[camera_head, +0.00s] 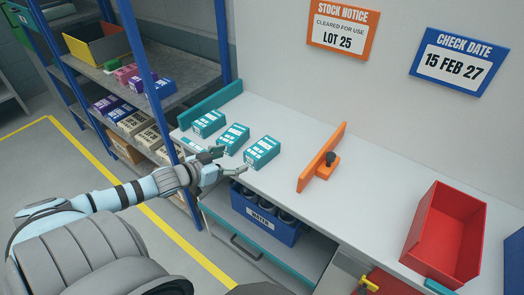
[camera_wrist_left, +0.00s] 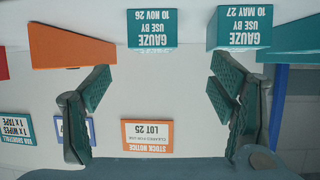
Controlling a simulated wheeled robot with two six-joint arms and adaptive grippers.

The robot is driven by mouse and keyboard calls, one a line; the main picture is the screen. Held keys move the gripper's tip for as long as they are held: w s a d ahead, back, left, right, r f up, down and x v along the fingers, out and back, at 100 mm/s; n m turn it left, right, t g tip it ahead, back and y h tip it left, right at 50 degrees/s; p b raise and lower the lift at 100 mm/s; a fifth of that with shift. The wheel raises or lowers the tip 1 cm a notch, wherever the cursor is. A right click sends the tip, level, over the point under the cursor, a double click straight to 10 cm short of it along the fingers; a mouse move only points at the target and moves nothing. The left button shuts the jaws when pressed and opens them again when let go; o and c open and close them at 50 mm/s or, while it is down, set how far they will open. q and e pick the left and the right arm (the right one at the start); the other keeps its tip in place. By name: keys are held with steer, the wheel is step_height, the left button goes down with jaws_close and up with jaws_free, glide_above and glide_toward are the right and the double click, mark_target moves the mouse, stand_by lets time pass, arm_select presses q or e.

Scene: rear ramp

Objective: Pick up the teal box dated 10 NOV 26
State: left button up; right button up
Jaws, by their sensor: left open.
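Three teal boxes stand in a row on the pale bench in the head view. The box dated 10 NOV 26 (camera_wrist_left: 152,28) shows its readable label upside down in the left wrist view; it appears to be the right-hand one (camera_head: 262,152) in the head view. A teal box dated 10 MAY 27 (camera_wrist_left: 239,27) stands beside it, the middle one (camera_head: 234,138) in the head view. The third teal box (camera_head: 208,124) is at the left. My left gripper (camera_head: 232,160) is open and empty at the bench's front edge, its fingers towards the right-hand box, apart from it.
A red bin (camera_head: 447,235) is farther right. A blue bin (camera_head: 263,218) sits below the bench. A blue shelf post (camera_head: 146,60) rises at left. Bench between orange divider and red bin is clear.

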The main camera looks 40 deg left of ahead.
arm_select(q)
steer(key=b, duration=0.9)
glide_toward(261, 148)
steer(key=f, duration=0.1)
steer(key=w+f, duration=0.1)
steer(key=f, duration=0.1)
steer(key=shift+w, duration=0.3)
steer(key=w, duration=0.1)
steer(key=w+b, duration=0.1)
steer(key=w, duration=0.1)
steer(key=shift+w+f+b, duration=0.25)
steer(key=shift+w+b, duration=0.05)
steer(key=shift+w, duration=0.05)
steer(key=shift+w+d, duration=0.15)
steer(key=shift+w, duration=0.25)
steer(key=x, duration=0.1)
steer(key=b+x, duration=0.1)
steer(key=x, duration=0.2)
steer(key=shift+w+d+r, duration=0.1)
steer(key=shift+w+r, duration=0.1)
steer(key=shift+r, duration=0.1)
steer(key=shift+w+f, duration=0.1)
steer(key=shift+w, duration=0.15)
steer(key=shift+s, duration=0.1)
steer(key=c, duration=1.4)
